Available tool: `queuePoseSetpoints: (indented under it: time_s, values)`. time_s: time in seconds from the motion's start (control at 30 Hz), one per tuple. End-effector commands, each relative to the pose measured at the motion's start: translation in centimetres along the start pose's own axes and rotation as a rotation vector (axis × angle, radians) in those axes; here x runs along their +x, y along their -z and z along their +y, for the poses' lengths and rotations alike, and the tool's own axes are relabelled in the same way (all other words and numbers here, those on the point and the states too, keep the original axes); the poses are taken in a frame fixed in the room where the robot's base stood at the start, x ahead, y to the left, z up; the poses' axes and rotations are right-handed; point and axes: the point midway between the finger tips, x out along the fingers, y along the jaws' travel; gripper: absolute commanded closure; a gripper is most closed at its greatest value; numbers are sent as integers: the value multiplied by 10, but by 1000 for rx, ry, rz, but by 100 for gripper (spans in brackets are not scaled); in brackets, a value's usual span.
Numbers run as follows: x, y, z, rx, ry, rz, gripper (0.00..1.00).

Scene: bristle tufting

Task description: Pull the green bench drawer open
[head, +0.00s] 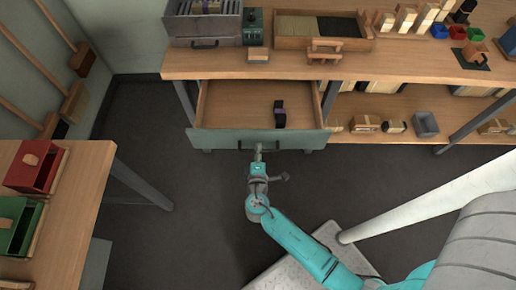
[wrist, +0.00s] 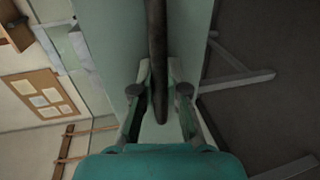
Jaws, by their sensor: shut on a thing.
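The green bench drawer (head: 222,138) is pulled well out from under the wooden bench at the back, and its inside shows in the head view. My gripper (head: 259,150) is at the middle of the drawer front, shut on the dark bar handle. In the wrist view the handle (wrist: 157,45) runs up from between the fingers of my gripper (wrist: 162,75), with the green drawer front (wrist: 120,40) behind it. The exact contact at the fingertips is partly hidden.
A bench top (head: 400,62) above the drawer carries a grey metal unit (head: 203,24), a wooden tray (head: 322,42) and several blocks. A lower shelf (head: 375,110) is to the right. Another table (head: 70,220) with red and green boxes stands at left. The dark floor between is clear.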

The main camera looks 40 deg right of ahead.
Motion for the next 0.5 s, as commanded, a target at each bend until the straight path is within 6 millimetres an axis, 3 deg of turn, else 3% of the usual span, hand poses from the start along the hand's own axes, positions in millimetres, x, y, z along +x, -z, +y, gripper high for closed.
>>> queuePoseSetpoints:
  time_s: [0.1, 0.13, 0.2, 0.5]
  values:
    - [0, 0, 0, 0, 1, 0, 100]
    - [0, 0, 0, 0, 1, 0, 80]
    - [0, 0, 0, 0, 1, 0, 62]
    - [0, 0, 0, 0, 0, 1, 61]
